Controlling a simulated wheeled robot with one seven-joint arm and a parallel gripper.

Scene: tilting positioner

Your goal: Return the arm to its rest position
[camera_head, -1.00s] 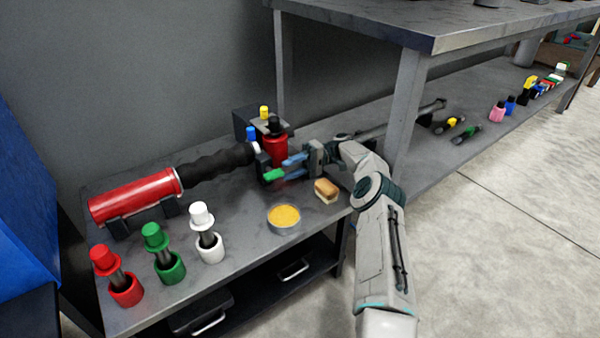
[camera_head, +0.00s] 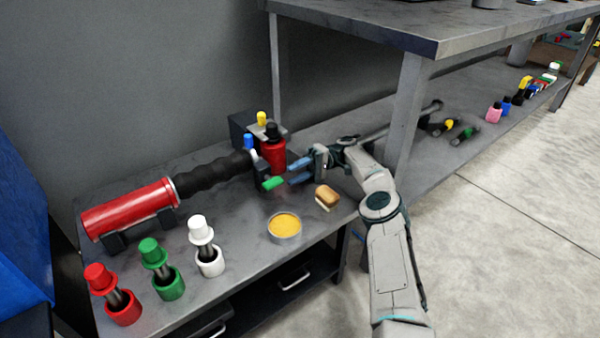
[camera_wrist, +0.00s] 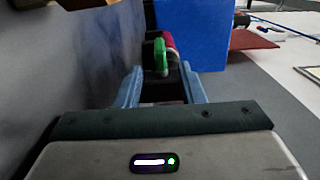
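In the head view the green handle (camera_head: 272,183) sits just left of the fingertips, with a small gap. It is on the black end of the positioner, which has a red cylinder (camera_head: 130,208) and a black ribbed sleeve (camera_head: 215,172).
A red bottle (camera_head: 273,156) stands behind the handle. Red, green and white knobs (camera_head: 200,230) stand at front left. The raised table (camera_head: 420,48) overhangs my arm's right side.

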